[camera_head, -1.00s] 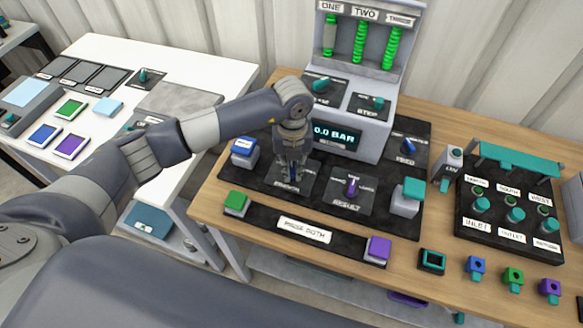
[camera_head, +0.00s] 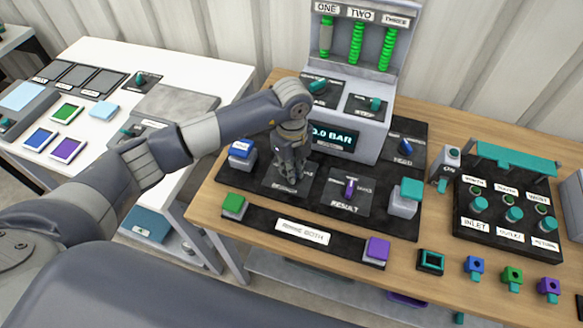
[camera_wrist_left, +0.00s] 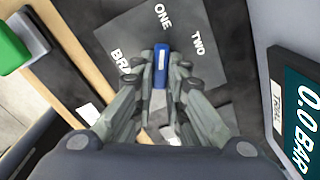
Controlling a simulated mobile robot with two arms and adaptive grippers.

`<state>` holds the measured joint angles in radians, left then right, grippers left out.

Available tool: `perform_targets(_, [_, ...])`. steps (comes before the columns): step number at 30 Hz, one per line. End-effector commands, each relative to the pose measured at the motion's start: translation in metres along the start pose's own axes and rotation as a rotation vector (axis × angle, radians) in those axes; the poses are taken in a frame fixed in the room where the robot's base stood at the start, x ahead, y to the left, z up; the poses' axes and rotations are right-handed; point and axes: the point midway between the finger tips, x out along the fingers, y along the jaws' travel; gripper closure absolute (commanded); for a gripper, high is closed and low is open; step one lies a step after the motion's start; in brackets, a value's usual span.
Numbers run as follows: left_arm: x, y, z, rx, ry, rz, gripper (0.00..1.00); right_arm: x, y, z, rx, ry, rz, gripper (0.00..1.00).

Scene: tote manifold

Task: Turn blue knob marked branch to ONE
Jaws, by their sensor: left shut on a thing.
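The blue branch knob (camera_wrist_left: 161,66) sits on a dark plate (camera_wrist_left: 120,28) with the labels ONE, TWO and a partly hidden "BRA…". My left gripper (camera_wrist_left: 161,78) points down and is shut on the knob, with one finger on each side. In the left wrist view the knob's long axis runs up the picture, roughly in line with the word ONE. In the head view my left gripper (camera_head: 290,176) covers the knob. My right gripper is not in view.
A purple result knob (camera_head: 350,188) stands to the right on its own plate. The pressure display (camera_head: 333,138) rises behind my left gripper. A green button (camera_head: 233,206) and a blue-white button (camera_head: 241,152) lie to the left. Purple and teal buttons stand to the right.

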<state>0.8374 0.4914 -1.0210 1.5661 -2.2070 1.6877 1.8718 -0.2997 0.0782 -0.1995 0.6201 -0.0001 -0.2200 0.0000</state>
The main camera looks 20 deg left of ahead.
Motion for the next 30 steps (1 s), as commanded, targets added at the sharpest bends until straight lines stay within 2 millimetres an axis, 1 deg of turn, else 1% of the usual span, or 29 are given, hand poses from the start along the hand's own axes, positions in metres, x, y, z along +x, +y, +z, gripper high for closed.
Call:
perform_targets(13, [-0.002, -0.002, 0.002, -0.016, -0.003, -0.005, 1.00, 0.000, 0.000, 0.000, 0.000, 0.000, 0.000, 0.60])
perform_targets(14, [-0.002, -0.002, 0.002, -0.016, -0.003, -0.006, 0.85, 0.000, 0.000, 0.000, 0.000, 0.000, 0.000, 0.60])
perform_targets(15, [-0.002, -0.002, 0.002, -0.016, -0.003, -0.006, 0.76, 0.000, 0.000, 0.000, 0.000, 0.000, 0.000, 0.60])
perform_targets(16, [-0.002, -0.002, 0.002, -0.016, -0.002, -0.005, 0.69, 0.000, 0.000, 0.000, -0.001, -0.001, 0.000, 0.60])
perform_targets(17, [-0.002, -0.002, 0.001, -0.015, -0.002, -0.005, 0.68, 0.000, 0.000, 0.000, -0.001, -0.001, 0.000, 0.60])
perform_targets(23, [-0.001, -0.001, 0.001, -0.013, -0.001, -0.002, 0.68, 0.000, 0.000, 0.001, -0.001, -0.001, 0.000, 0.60])
perform_targets(26, [-0.001, -0.001, 0.001, -0.012, -0.001, -0.002, 0.68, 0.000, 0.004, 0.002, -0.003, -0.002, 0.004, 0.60])
perform_targets(28, [-0.004, -0.001, 0.001, -0.012, -0.001, -0.003, 0.68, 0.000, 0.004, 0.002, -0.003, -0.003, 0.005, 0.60])
perform_targets(30, [-0.011, -0.001, 0.001, -0.013, -0.002, -0.004, 0.68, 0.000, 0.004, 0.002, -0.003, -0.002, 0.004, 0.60])
